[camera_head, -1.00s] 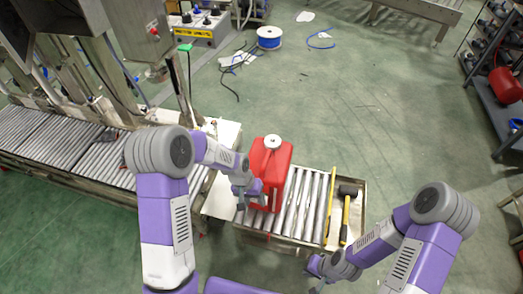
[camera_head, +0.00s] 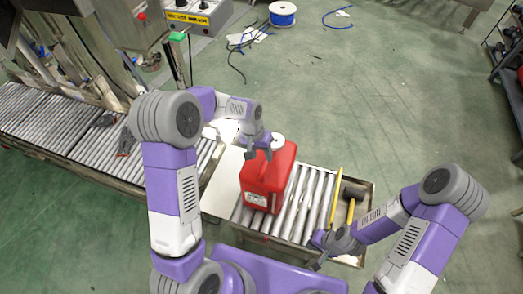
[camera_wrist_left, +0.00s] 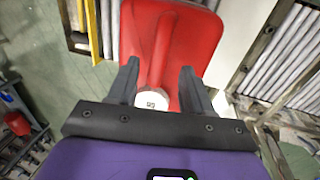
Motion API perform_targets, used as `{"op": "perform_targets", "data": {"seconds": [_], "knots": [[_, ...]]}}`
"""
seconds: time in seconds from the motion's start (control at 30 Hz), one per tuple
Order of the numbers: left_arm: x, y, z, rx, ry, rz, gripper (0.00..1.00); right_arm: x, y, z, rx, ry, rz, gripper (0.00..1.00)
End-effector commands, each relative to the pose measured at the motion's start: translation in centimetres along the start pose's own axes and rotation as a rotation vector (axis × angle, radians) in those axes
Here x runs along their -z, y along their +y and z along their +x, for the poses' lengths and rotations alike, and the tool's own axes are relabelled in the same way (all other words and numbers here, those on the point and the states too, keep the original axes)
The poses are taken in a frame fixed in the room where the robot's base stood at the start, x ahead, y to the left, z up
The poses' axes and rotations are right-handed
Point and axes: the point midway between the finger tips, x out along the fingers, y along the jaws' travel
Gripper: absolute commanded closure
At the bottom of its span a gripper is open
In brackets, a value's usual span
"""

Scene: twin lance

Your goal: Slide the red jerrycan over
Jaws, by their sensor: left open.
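The red jerrycan (camera_head: 266,180) stands upright on the left end of a short roller table, with a white cap (camera_head: 278,141) on top. My left gripper (camera_head: 259,152) is at the top of the jerrycan, by its handle and cap. In the left wrist view the open fingers (camera_wrist_left: 160,85) stand on either side of the jerrycan's red handle (camera_wrist_left: 155,50), with the white cap between them. Whether the fingers touch it, I cannot tell. My right gripper (camera_head: 322,252) is low by the front right of the roller table; its jaws are too small to read.
The short roller table (camera_head: 302,206) has bare rollers right of the jerrycan. A yellow-handled tool (camera_head: 335,199) and a black-headed mallet (camera_head: 353,194) lie at its right end. A long roller conveyor (camera_head: 60,125) stands left. Green floor (camera_head: 370,90) behind is mostly clear.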

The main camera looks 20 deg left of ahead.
Motion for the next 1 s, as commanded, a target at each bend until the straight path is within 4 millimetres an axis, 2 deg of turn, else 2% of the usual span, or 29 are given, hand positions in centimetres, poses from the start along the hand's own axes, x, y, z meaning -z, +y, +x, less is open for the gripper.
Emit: {"op": "perform_targets", "data": {"seconds": [0.17,0.4,0.6,1.0], "knots": [[0.0,0.0,1.3,0.0,-0.003,0.0,0.5,0.1,0.2,0.5,0.0,0.001,0.0,1.0],[-0.1,-0.1,5.1,0.0,-0.003,0.0,0.5,0.1,0.6,1.7,0.0,0.001,0.0,1.0],[0.0,0.0,7.2,0.0,-0.002,0.0,0.5,0.2,0.9,2.4,0.0,0.001,0.0,1.0],[0.0,0.0,7.6,0.0,0.0,0.0,0.52,0.2,0.9,2.4,0.0,0.001,0.0,1.0]]}}
